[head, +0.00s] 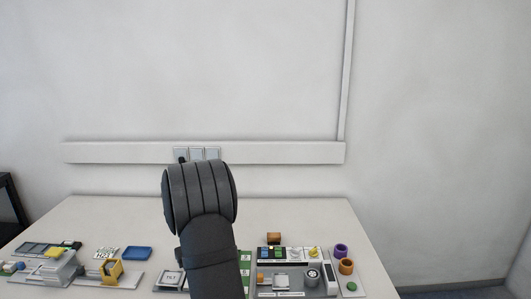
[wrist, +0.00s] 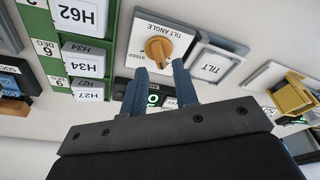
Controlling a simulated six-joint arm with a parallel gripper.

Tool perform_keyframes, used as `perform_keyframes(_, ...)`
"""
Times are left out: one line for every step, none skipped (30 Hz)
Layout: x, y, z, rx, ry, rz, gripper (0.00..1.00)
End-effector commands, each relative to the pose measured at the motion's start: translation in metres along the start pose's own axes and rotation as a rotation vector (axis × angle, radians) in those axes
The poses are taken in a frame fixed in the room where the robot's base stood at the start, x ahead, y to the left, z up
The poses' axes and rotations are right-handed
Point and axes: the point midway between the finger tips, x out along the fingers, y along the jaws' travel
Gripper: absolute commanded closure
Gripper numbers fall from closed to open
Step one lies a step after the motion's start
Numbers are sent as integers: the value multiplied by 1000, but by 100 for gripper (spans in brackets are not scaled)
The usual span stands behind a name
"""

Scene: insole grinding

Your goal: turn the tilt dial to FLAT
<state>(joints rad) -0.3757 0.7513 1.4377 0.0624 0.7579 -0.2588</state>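The tilt dial (wrist: 158,50) is an orange knob on a white plate (wrist: 178,33) marked TILT ANGLE, seen in the wrist view. The word STEEP shows at the plate's left; I cannot read a FLAT mark. I cannot tell exactly where the knob points. My gripper (wrist: 159,67) is open, with its two dark blue fingertips apart and near the knob's lower edge in the picture. No grip on the knob shows. In the head view my arm hides the dial and the gripper.
A grey-framed TILT block (wrist: 211,64) sits right of the dial; it also shows in the head view (head: 170,277). A green rack (wrist: 106,35) with labelled boxes stands left. A yellow part (wrist: 292,96) lies right.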

Motion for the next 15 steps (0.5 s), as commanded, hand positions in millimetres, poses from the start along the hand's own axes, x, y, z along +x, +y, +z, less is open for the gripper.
perform_keyframes(2,0,0,0,-1,0,73)
perform_keyframes(2,0,1,0,-1,0,73)
perform_keyframes(3,0,1,0,0,0,73)
perform_keyframes(4,0,1,0,0,0,73)
perform_keyframes(5,0,1,0,0,0,73)
perform_keyframes(6,0,1,0,0,0,73)
perform_keyframes(6,0,1,0,0,0,73)
perform_keyframes(7,0,2,0,0,0,73)
perform_keyframes(8,0,2,0,0,0,73)
perform_keyframes(9,0,2,0,0,0,73)
perform_keyframes(10,0,2,0,-1,0,73)
perform_keyframes(11,0,2,0,-1,0,73)
perform_keyframes(11,0,2,0,-1,0,73)
perform_keyframes(12,0,2,0,-1,0,73)
perform_keyframes(13,0,3,0,-1,0,73)
